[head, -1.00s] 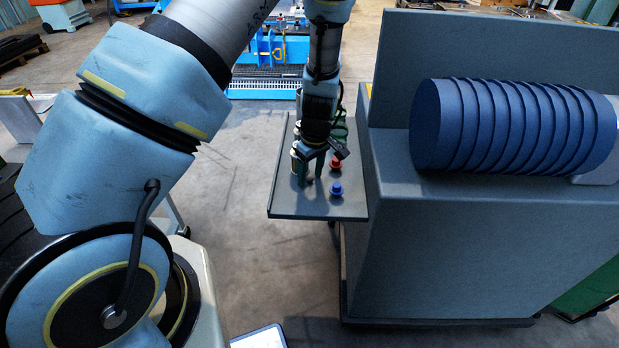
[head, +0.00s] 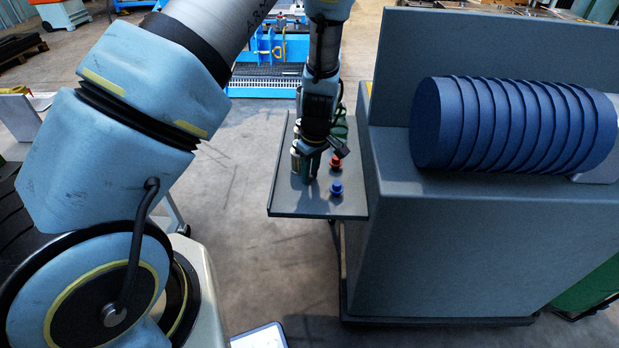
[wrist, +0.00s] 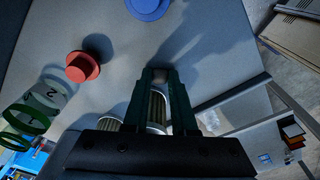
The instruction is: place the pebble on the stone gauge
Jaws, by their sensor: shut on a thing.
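My gripper (head: 309,168) is low over the grey shelf in the head view. In the wrist view its two dark green fingers (wrist: 160,77) are close together, shut on a small grey-brown thing, likely the pebble (wrist: 159,75). Most of it is hidden between the fingertips. I cannot tell from these frames whether it touches the shelf. I cannot make out for certain which thing is the stone gauge; several numbered green rings (wrist: 46,92) stand at the left of the wrist view.
The grey shelf (head: 283,205) carries a red knob-like piece (head: 336,161) and a blue one (head: 336,189) right of my gripper. Metal mesh cylinders (wrist: 157,112) stand close behind the fingers. A tall grey housing with a ribbed blue drum (head: 500,125) borders the shelf on the right.

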